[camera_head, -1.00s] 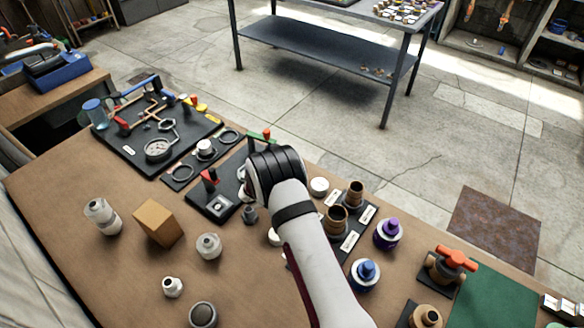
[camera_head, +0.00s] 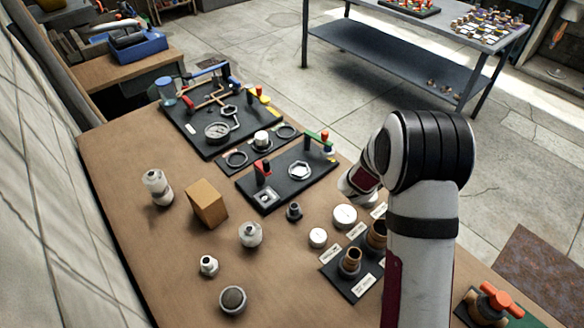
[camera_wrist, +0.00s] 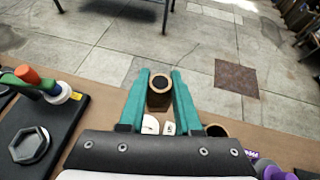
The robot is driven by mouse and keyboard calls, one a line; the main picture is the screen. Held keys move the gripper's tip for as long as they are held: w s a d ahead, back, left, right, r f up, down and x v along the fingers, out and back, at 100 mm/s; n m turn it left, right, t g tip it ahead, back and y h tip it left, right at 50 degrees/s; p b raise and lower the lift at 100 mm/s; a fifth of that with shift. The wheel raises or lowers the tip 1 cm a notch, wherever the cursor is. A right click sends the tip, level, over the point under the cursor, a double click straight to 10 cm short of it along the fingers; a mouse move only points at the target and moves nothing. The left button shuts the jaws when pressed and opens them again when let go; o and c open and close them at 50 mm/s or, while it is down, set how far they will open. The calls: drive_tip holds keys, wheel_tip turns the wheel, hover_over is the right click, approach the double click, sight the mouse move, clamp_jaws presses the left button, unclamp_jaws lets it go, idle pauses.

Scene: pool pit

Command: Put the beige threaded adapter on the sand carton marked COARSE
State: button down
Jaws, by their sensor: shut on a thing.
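My gripper (camera_wrist: 160,95) has teal fingers closed on the sides of a tan-brown round piece with a dark round opening, which looks like the beige threaded adapter (camera_wrist: 159,101). The piece is seen from its open end; its threads cannot be made out. In the head view the fingers and the held piece are hidden behind my arm. A plain brown carton (camera_head: 207,203) stands on the bench left of the middle, well left of my arm. No COARSE marking can be read on it from here.
A black tray (camera_head: 338,284) with brown fittings and white labels lies beside my arm. White caps (camera_head: 345,216), a black panel with a hex nut (camera_head: 300,171) and white fittings (camera_head: 251,235) stand nearby. Bare bench lies around the carton. An orange-handled valve (camera_head: 492,303) is at lower right.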

drive_tip(key=s+a+r+n+t+y, duration=0.1)
drive_tip(key=s+a+r+n+y, duration=0.15)
drive_tip(key=a, duration=0.85)
drive_tip(key=s+a+r+n+y, duration=0.2)
drive_tip(key=a+r+n+y, duration=0.15)
drive_tip(key=a, duration=0.75)
drive_tip(key=s+a+r+n+t+y, duration=0.1)
drive_tip(key=s+a+r+n+y, duration=0.25)
drive_tip(key=a, duration=0.75)
hover_over(203, 193)
drive_tip(key=shift+m+h, duration=0.25)
drive_tip(key=f, duration=0.6)
drive_tip(key=shift+d+f, duration=0.1)
drive_tip(key=shift+d, duration=0.1)
drive_tip(key=f, duration=0.4)
drive_tip(key=shift+a, duration=0.25)
drive_tip(key=shift+f, duration=0.15)
drive_tip(key=shift+f, duration=0.1)
drive_tip(key=c, duration=0.6)
unclamp_jaws()
